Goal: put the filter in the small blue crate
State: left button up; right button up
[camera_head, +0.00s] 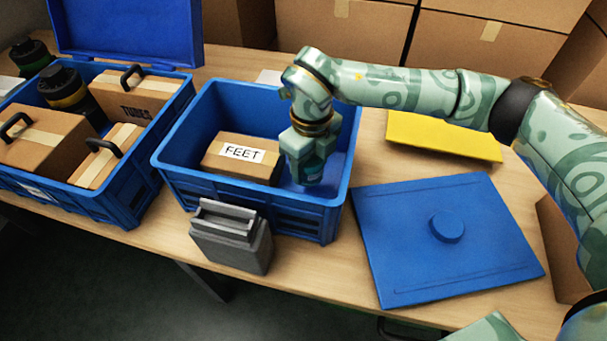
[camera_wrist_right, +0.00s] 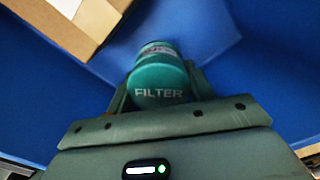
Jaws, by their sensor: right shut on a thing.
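The small blue crate (camera_head: 305,218) stands open on the table, left of centre in the head view. My right gripper (camera_head: 306,170) reaches down inside its right half, pointing downward. In the right wrist view the gripper is shut on the filter (camera_wrist_right: 158,82), a teal cylinder with the word FILTER on its end. The blue crate floor (camera_wrist_right: 240,85) lies behind it. In the head view the gripper mostly hides the filter, and I cannot tell whether it touches the crate floor. My left gripper is not in view.
A cardboard box marked FEET (camera_head: 242,158) sits in the crate, left of my gripper. A larger blue crate (camera_head: 120,205) with boxes and canisters stands left. A grey container (camera_head: 232,238) stands in front. A blue lid (camera_head: 445,250) and yellow panel (camera_head: 443,136) lie right.

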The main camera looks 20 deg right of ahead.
aim_at(310, 175)
notch_tip(310, 175, down, 4)
jog(key=shift+s+r+b, duration=0.1)
jog(key=shift+b, duration=0.7)
jog(key=shift+r, duration=0.1)
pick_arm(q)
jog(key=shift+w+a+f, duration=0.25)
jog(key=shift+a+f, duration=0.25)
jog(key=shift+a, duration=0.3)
pick_arm(e)
jog(key=o, duration=1)
jog(key=shift+c, duration=0.2)
notch_tip(310, 175, up, 5)
jog(key=p, duration=0.2)
jog(key=shift+r+p, duration=0.1)
jog(key=shift+p, duration=0.3)
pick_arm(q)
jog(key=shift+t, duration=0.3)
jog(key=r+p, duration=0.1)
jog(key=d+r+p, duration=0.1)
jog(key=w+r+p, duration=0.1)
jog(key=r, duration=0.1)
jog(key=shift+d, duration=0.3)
pick_arm(e)
notch_tip(310, 175, up, 7)
jog(key=shift+f, duration=0.1)
